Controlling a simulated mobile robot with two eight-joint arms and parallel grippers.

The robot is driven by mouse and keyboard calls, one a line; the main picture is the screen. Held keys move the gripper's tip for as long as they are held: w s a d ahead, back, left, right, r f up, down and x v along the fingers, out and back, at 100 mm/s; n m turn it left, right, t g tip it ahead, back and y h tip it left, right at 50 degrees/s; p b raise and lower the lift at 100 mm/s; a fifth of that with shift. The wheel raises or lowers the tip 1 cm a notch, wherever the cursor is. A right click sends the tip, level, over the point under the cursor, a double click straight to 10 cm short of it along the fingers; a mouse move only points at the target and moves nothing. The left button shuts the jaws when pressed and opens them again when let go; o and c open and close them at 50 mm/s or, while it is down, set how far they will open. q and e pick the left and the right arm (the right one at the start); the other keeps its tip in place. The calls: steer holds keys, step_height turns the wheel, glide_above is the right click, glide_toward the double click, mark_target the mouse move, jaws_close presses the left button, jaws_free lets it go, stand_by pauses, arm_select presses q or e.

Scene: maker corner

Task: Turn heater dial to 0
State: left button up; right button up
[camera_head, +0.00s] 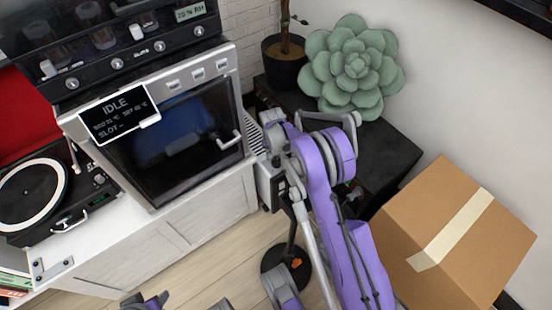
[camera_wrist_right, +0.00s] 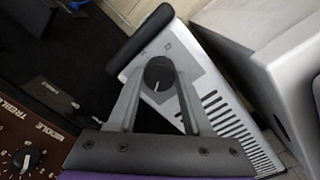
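The heater (camera_wrist_right: 225,115) is a pale grey box with slotted vents and a black handle, seen in the right wrist view. Its dial (camera_wrist_right: 158,74) is a round black knob with a white pointer line, on a grey panel. In the head view the heater (camera_head: 268,188) is mostly hidden behind my right arm. My right gripper (camera_wrist_right: 160,78) has its fingers apart, one on each side of the dial. I cannot tell whether the fingertips touch it. In the head view, my right gripper (camera_head: 264,146) is at the heater's top.
A brown panel (camera_wrist_right: 30,135) with knobs lies left of the heater in the wrist view. A white cabinet (camera_head: 205,215) with an oven (camera_head: 175,135) stands left. A black box (camera_head: 400,150) carries a succulent (camera_head: 355,65). A cardboard box (camera_head: 455,235) stands right.

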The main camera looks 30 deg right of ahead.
jaws_close()
steer(key=shift+n, duration=0.4)
steer(key=n, duration=0.4)
steer(key=shift+n, duration=0.4)
steer(key=n, duration=0.6)
steer(key=shift+s+t, duration=0.1)
steer(key=shift+t, duration=0.2)
steer(key=shift+n, duration=0.3)
steer(key=o, duration=0.6)
jaws_free()
